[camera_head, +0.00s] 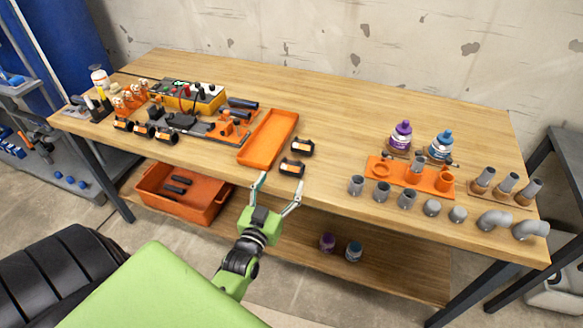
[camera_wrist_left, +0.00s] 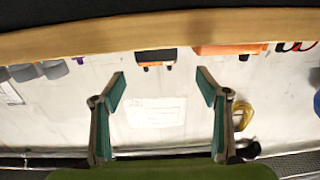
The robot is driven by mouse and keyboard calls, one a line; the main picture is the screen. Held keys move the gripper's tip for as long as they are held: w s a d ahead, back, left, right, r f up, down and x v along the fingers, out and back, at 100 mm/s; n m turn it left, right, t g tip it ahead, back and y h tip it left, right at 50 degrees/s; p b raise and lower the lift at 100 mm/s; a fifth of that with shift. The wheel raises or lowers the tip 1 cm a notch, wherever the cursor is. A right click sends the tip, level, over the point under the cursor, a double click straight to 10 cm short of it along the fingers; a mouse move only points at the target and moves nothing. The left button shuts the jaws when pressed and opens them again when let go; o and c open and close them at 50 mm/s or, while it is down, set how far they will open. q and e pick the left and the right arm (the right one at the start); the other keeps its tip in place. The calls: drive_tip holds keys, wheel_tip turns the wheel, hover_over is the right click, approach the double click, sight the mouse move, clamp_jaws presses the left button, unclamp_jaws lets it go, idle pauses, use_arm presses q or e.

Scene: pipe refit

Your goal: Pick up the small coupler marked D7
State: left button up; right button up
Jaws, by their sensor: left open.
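Several grey pipe couplers stand in a row near the front right of the workbench, among them two short ones, one (camera_head: 432,207) beside the other (camera_head: 458,214), and taller ones such as this coupler (camera_head: 355,186). No D7 marking is readable on any of them. My left gripper (camera_head: 279,187) is open and empty, in front of the table's front edge and well left of the couplers. Its spread fingers also show in the left wrist view (camera_wrist_left: 162,88), with nothing between them. My right gripper is not in view.
Two black-and-orange clamps, one (camera_head: 302,146) behind the other (camera_head: 292,168), lie just beyond my left gripper beside an empty orange tray (camera_head: 268,141). The wooden table (camera_head: 330,110) is clear at the middle back.

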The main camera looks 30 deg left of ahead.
sight(291, 165)
use_arm(q)
drive_tip(key=x, duration=0.3)
drive_tip(key=shift+w+d, duration=0.1)
drive_tip(key=shift+w, duration=0.1)
drive_tip(key=shift+r+p+x, duration=0.15)
drive_tip(key=shift+p+x, duration=0.15)
drive_tip(key=shift+x, duration=1.05)
drive_tip(key=shift+r+p+x, duration=0.1)
drive_tip(key=shift+p+x, duration=0.15)
drive_tip(key=shift+x, duration=1.1)
drive_tip(key=shift+d, duration=0.1)
drive_tip(key=c, duration=1.2)
